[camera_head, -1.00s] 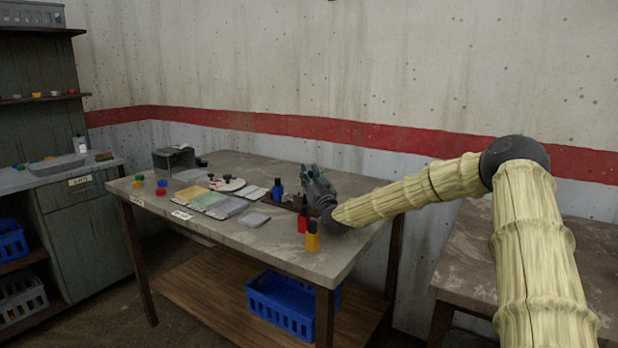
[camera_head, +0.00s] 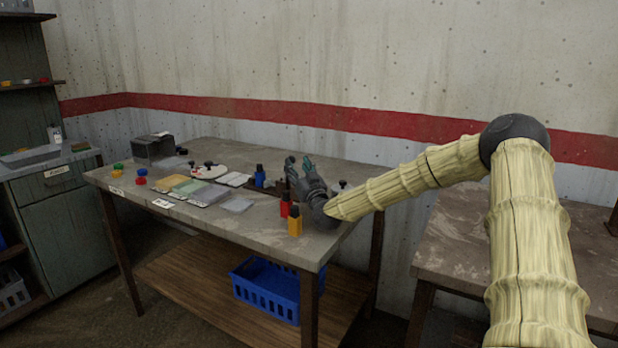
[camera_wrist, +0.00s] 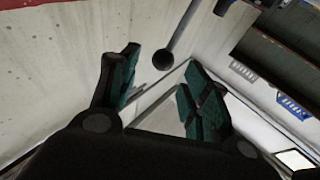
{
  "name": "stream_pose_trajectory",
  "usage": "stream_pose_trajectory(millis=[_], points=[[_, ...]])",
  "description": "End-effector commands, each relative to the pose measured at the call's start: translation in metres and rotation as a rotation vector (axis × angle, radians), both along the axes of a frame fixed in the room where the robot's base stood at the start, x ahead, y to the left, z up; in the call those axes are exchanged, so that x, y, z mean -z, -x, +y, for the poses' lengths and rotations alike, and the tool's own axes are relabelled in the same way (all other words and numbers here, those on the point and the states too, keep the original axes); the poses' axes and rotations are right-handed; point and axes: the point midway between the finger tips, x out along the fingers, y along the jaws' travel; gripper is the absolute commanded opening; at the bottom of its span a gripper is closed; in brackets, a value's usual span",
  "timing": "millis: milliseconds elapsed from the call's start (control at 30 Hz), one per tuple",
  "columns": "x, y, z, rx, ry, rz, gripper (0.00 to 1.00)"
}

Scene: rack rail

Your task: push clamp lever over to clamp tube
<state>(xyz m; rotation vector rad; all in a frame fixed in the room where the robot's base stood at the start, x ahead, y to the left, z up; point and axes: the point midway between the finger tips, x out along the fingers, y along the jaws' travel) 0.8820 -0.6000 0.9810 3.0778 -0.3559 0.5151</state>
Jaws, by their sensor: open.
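In the wrist view a grey lever rod with a black ball knob (camera_wrist: 163,60) reaches down from the top, its ball seen between the tips of my gripper (camera_wrist: 163,72). My gripper is open, with green pads on both fingers; nothing is held. Whether a finger touches the knob I cannot tell. In the head view my gripper (camera_head: 298,163) is low over the right part of the workbench (camera_head: 255,236), fingers pointing up and left. The clamp body and tube cannot be made out clearly; my gripper and wrist hide part of that area.
Flat coloured packs (camera_head: 190,187), a white disc (camera_head: 210,171) and a dark box (camera_head: 152,149) lie farther left. The front right corner is clear.

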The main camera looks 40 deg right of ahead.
Motion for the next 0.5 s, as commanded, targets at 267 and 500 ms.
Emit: stream_pose_trajectory(millis=[267,500], points=[[0.000,0.036,0.009,-0.001,-0.002,0.000,0.47],[-0.001,0.064,0.016,-0.001,-0.002,-0.001,0.47]])
